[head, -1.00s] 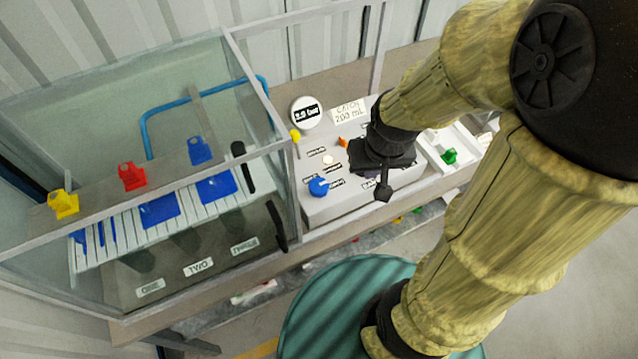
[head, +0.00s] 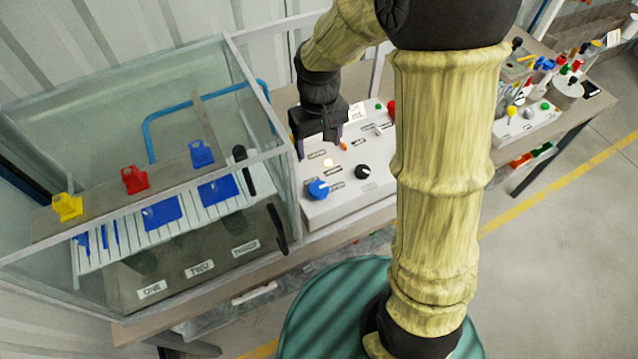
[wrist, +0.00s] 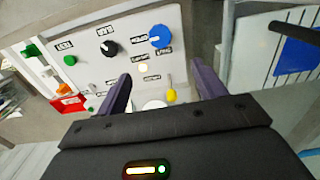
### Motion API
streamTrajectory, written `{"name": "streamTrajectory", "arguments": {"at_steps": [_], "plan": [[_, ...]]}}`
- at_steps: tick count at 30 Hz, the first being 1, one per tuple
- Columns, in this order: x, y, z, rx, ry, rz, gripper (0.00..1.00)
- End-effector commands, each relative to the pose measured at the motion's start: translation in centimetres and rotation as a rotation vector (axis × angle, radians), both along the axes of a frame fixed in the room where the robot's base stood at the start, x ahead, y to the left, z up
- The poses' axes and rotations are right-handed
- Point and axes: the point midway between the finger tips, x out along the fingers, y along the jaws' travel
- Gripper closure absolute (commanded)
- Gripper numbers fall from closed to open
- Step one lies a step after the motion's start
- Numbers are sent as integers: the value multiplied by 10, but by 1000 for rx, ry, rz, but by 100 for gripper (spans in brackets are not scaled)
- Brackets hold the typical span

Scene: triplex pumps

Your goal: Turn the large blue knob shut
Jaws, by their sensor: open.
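The large blue knob (head: 318,189) sits at the front left corner of the white control panel (head: 338,211), with a pale pointer on its right side. In the wrist view the blue knob (wrist: 161,36) stands beyond my fingers, near the panel's edge, with a label beside it. My gripper (head: 321,146) is above the back left of the panel, behind the knob and apart from it. In the wrist view my gripper's two fingers (wrist: 160,88) are spread with nothing held between them.
A black knob (head: 363,171), a lit button (head: 328,162) and an orange switch (head: 343,145) share the panel. A glass-walled case (head: 262,157) stands close on the left, holding blue parts and yellow, red and blue fittings. More equipment (head: 527,125) stands far right.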

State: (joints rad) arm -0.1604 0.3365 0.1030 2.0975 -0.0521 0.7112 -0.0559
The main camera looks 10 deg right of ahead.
Motion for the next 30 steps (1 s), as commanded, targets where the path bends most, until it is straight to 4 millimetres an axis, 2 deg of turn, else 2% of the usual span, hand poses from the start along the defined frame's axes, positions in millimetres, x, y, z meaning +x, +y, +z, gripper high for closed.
{"name": "streamTrajectory", "arguments": {"at_steps": [8, 30], "plan": [[0, 0, -11, -1, 2, -1, 30], [-1, -1, -120, -1, 4, 0, 30]]}}
